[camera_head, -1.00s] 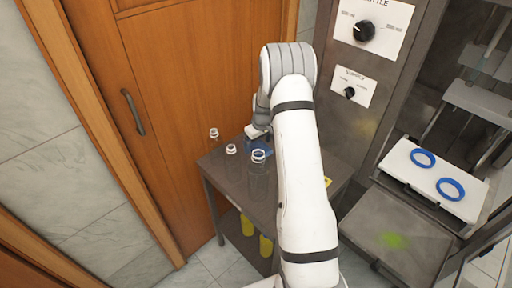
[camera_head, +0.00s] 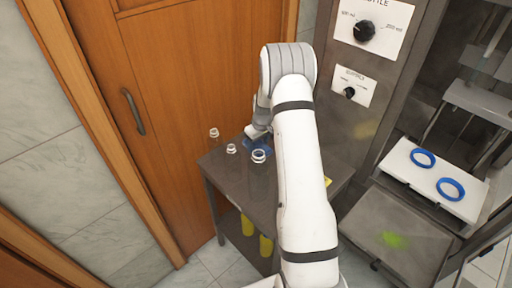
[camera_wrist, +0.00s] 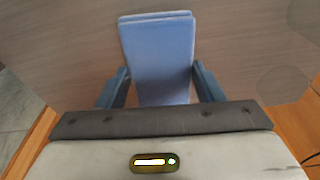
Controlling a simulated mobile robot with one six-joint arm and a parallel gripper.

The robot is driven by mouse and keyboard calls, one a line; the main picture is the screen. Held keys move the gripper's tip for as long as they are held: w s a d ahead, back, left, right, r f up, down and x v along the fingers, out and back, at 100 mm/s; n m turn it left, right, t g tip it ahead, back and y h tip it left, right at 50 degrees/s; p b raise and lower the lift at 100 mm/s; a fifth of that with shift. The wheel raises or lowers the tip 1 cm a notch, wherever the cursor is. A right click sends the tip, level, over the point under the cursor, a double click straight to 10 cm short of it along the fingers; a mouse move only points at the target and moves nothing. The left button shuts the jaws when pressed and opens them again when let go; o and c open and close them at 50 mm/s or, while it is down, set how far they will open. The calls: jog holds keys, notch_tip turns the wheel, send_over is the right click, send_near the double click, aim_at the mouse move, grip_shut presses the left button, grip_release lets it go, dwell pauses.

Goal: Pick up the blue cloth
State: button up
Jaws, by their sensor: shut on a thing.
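The blue cloth (camera_wrist: 158,52) looks like a folded light-blue pad in the wrist view, lying between the two fingers of my gripper (camera_wrist: 160,88). My gripper is shut on it, with one finger at each side. My gripper (camera_head: 254,133) is low at the back of the table. I cannot tell whether the cloth touches the tabletop.
Clear bottles with white necks (camera_head: 259,156) stand on the table close to my gripper. Yellow containers (camera_head: 266,245) are on the lower shelf. A wooden door (camera_head: 165,120) is behind. A machine with dials (camera_head: 365,32) and a white tray with blue rings (camera_head: 451,189) is on the right.

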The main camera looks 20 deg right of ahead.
aim_at(258, 145)
notch_tip(258, 145, up, 10)
jog(key=b, duration=0.1)
jog(key=o, duration=0.5)
jog(key=shift+c, duration=2.1)
jog(key=shift+r, duration=0.1)
